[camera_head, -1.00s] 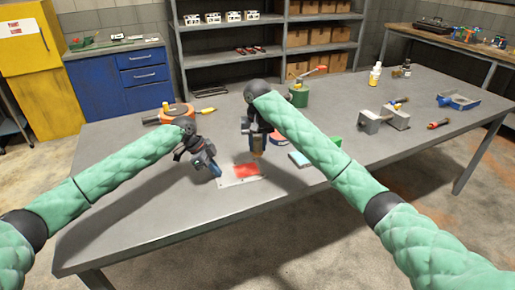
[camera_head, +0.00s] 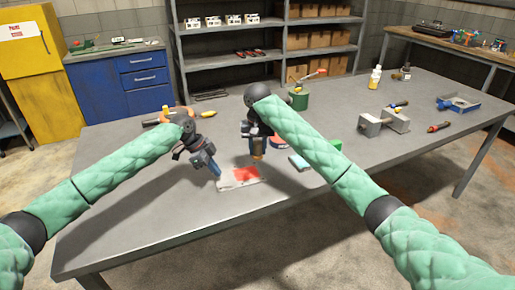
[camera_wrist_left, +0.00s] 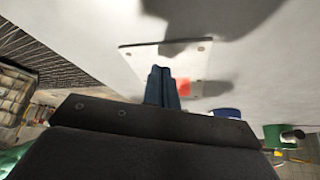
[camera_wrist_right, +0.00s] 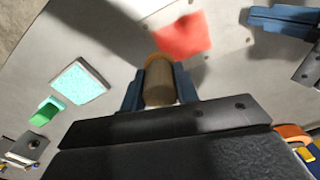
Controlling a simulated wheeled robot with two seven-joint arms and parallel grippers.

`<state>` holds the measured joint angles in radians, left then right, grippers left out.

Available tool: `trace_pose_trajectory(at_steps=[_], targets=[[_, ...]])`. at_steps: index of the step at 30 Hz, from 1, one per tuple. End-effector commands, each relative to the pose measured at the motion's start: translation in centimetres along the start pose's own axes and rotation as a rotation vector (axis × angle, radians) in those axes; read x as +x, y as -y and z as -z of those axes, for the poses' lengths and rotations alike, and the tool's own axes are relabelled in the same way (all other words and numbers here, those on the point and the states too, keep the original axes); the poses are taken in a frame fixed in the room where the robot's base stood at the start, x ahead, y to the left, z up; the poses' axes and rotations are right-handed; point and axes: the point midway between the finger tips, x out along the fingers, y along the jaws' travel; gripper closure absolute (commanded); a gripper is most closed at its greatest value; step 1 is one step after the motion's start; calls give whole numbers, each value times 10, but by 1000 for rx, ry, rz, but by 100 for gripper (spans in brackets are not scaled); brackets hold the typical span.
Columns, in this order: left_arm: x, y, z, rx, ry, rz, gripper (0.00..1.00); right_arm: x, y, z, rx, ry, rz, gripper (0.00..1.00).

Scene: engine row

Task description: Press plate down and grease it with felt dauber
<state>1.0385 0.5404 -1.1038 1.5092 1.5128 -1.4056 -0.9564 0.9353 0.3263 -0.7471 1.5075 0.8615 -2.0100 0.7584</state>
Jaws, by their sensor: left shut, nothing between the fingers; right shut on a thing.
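The plate (camera_head: 230,184) is a thin light metal sheet with small corner holes, lying on the table; it also shows in the left wrist view (camera_wrist_left: 140,52). A red patch (camera_head: 246,174) covers part of it, also in the right wrist view (camera_wrist_right: 183,36). My left gripper (camera_head: 217,174) is shut and empty, its fingertips at the plate's left part; contact is unclear. It shows in the left wrist view (camera_wrist_left: 162,85). My right gripper (camera_head: 257,150) is shut on the felt dauber (camera_wrist_right: 159,82), a tan cylinder. The dauber's end is close to the red patch; touching cannot be told.
A teal-topped pad (camera_head: 299,162) and a green block (camera_head: 335,146) lie right of the plate. A green can (camera_head: 299,100) stands behind. A grey metal block fixture (camera_head: 384,121) and bottles (camera_head: 375,77) are farther right. The table's front is clear.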

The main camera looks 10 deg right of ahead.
Motion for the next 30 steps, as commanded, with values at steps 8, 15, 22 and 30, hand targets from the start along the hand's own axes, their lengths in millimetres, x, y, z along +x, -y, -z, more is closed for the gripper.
trace_pose_trajectory(at_steps=[8,15,22,30], targets=[[0,0,0,0,0,0,100,0,-8,2,1,0,0,88],[0,0,0,0,0,0,100,0,-31,8,1,0,0,88],[0,0,0,0,0,0,100,0,-53,14,2,0,-1,88],[0,0,0,0,0,0,100,0,-77,20,1,0,0,88]])
